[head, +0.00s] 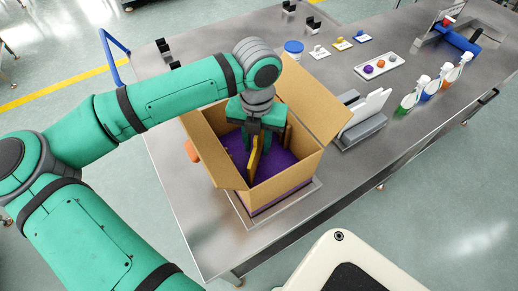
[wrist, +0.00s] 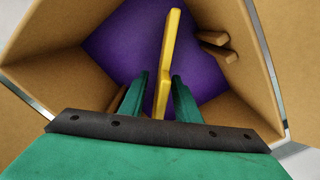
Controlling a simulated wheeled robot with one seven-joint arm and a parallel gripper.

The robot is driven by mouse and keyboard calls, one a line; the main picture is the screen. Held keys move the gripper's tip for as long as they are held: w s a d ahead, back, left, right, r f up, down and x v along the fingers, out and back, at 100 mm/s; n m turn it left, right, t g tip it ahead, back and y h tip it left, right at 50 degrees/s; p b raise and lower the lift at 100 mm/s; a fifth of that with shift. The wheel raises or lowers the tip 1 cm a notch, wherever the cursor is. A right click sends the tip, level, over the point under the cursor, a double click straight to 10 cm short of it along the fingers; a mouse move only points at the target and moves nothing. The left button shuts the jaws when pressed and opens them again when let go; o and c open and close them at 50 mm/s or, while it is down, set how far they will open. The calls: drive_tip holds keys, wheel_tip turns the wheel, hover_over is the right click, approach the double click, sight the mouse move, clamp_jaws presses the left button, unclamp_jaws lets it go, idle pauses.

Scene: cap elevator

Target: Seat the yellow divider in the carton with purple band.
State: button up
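The carton with purple band (head: 290,185) stands open on the bench, flaps spread; its floor is purple, and a strip of purple shows low on its outside. The yellow divider (head: 254,160) is inside the carton, edge-up and slightly slanted; it also shows in the wrist view (wrist: 170,45). My gripper (wrist: 161,84) reaches down into the carton, one finger on each side of the divider. Narrow gaps appear between the divider and both fingers, so it looks open around it. The divider's lower edge and its contact with the floor are partly hidden.
Two brown guide strips (wrist: 217,45) stick out from a carton wall, apart from the divider. A grey holder with white sheets (head: 364,122) stands right of the carton. Spray bottles (head: 414,95) and a parts tray (head: 381,66) are farther right. The bench front is clear.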

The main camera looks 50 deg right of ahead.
drive_tip(key=shift+s+d+f, duration=0.1)
drive_tip(key=shift+d+f, duration=0.1)
drive_tip(key=shift+f, duration=1.1)
clamp_jaws()
drive_tip(key=shift+r, duration=0.15)
wheel_tip(320, 180, up, 18)
drive_tip(key=shift+f, duration=0.2)
wheel_tip(320, 180, up, 3)
drive_tip(key=m, duration=0.9)
drive_tip(key=shift+r, duration=0.1)
